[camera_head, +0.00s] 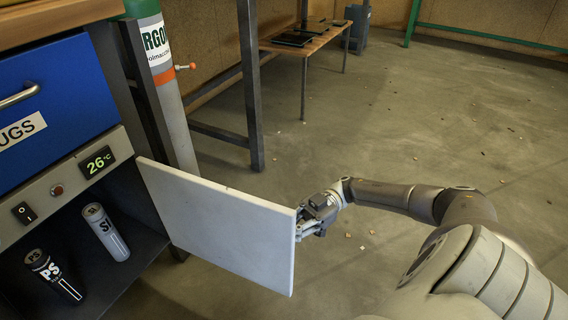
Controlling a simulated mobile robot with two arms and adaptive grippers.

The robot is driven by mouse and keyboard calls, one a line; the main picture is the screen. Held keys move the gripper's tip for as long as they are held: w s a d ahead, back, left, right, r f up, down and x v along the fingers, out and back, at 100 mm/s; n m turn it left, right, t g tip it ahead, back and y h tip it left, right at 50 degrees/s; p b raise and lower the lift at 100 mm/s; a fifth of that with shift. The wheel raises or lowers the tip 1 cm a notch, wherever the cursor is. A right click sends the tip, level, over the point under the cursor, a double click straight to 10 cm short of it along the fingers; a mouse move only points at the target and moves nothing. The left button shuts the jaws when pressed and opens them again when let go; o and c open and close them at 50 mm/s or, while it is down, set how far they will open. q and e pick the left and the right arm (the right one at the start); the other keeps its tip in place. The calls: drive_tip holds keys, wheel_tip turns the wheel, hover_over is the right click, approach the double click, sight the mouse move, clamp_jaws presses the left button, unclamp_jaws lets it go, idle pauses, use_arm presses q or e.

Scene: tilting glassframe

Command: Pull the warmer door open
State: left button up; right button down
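The warmer door (215,220) is a flat white panel standing out from the warmer's right side. It is swung wide open, and its inner face is toward me. My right gripper (304,230) is at the door's free edge, on the right. Its fingertips are partly hidden by the door, so I cannot tell whether they grip it. No handle shows. My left gripper is out of view.
Two cylindrical containers, a white one (106,232) and a dark one (54,277), stand in the compartment. A blue drawer (60,110) is above. A gas cylinder (172,110) and a metal post (250,90) stand behind the door. Open floor lies to the right.

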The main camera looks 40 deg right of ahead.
drive_tip(key=shift+w+d+f, duration=0.1)
drive_tip(key=shift+w+d, duration=0.05)
drive_tip(key=shift+d, duration=0.15)
drive_tip(key=c, duration=1.5)
unclamp_jaws()
drive_tip(key=shift+d, duration=3.75)
